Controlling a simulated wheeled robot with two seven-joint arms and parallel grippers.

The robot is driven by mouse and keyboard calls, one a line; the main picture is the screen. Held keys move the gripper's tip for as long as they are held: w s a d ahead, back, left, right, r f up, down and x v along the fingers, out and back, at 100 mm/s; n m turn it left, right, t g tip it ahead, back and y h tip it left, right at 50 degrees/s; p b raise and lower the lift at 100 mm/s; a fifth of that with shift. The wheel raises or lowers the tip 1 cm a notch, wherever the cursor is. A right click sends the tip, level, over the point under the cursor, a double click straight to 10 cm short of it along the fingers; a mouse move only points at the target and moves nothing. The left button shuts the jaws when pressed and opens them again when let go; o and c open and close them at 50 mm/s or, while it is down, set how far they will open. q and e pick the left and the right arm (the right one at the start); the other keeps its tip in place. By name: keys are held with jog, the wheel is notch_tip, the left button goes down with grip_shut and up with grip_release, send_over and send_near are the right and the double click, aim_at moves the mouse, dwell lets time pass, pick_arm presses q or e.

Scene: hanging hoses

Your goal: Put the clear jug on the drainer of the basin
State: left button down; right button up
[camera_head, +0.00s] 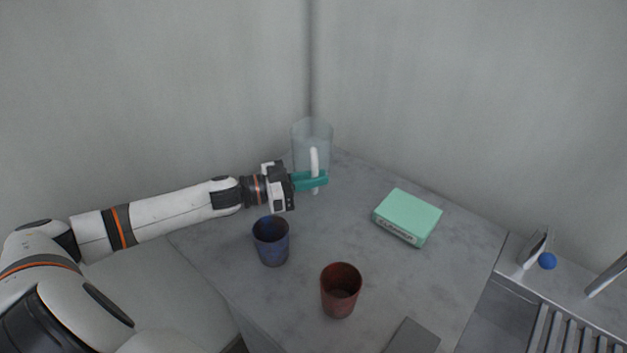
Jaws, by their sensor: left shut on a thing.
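The clear jug (304,138) is upright at the back corner of the grey counter, its white handle (314,160) facing me. My left gripper (318,180), with teal fingers, is shut on the jug's handle. I cannot tell whether the jug's base touches the counter. The drainer (560,335) of the basin, a set of metal ribs, shows at the lower right, partly cut off by the picture's edge. My right gripper is not in view.
A blue cup (271,242) and a red cup (340,290) stand on the counter (375,265) in front of the jug. A mint-green box (408,216) lies to the right. A flat grey item (412,337) lies at the front. A blue ball (547,261) is near the tap.

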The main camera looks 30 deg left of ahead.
pick_arm(q)
jog(key=shift+f, duration=0.35)
jog(key=c, duration=1.4)
grip_release()
jog(key=shift+f, duration=0.1)
jog(key=shift+c, duration=0.2)
jog(key=shift+s+a, duration=0.3)
jog(key=shift+s, duration=0.05)
jog(key=p+v, duration=0.1)
jog(key=v, duration=0.8)
jog(key=shift+s+a, duration=0.25)
jog(key=shift+s, duration=0.05)
jog(key=shift+s+a+p, duration=0.3)
jog(key=shift+s+a, duration=0.15)
